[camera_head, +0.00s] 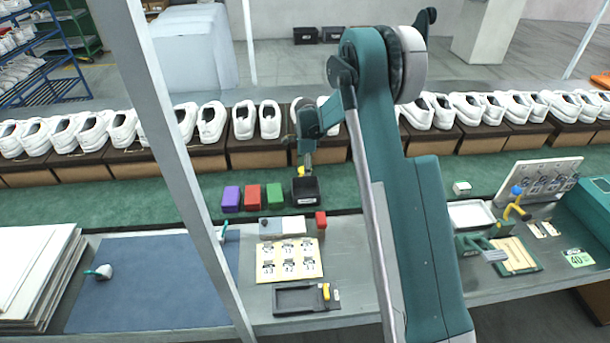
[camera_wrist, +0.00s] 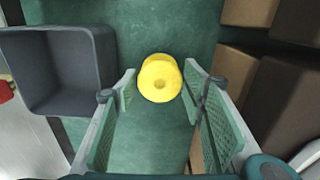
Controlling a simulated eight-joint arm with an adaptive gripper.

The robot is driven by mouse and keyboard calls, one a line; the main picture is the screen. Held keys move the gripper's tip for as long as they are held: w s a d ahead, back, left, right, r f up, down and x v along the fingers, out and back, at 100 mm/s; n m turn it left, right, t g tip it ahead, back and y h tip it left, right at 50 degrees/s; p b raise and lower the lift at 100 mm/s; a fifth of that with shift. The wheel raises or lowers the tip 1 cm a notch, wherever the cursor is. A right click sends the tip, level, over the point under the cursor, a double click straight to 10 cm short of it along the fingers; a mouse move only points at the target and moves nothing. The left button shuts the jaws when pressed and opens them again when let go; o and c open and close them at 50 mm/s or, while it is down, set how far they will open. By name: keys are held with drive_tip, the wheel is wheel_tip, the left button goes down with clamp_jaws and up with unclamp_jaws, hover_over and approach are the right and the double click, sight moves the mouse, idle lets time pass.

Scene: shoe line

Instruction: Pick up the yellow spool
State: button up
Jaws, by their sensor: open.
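My gripper (camera_wrist: 160,92) is open, with one green-padded finger on each side of the spool. I cannot tell whether either finger touches it. In the head view a small yellow patch of the spool (camera_head: 301,171) shows below my gripper (camera_head: 306,160), behind the black open bin (camera_head: 306,205). The rest of it is hidden there. The bin (camera_wrist: 108,75) is left of the spool in the wrist view.
Purple (camera_head: 231,198), red (camera_head: 253,197) and green (camera_head: 275,195) bins stand left of the black bin on the green belt (camera_head: 120,208). Brown boxes (camera_head: 258,153) bearing white shoes line the belt's far side; some (camera_wrist: 236,70) are close to my right finger.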

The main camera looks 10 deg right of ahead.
drive_tip(key=shift+c, duration=0.2)
drive_tip(key=c, duration=0.6)
drive_tip(key=shift+r, duration=0.1)
drive_tip(key=shift+r+p, duration=0.7)
drive_tip(key=shift+r, duration=4.25)
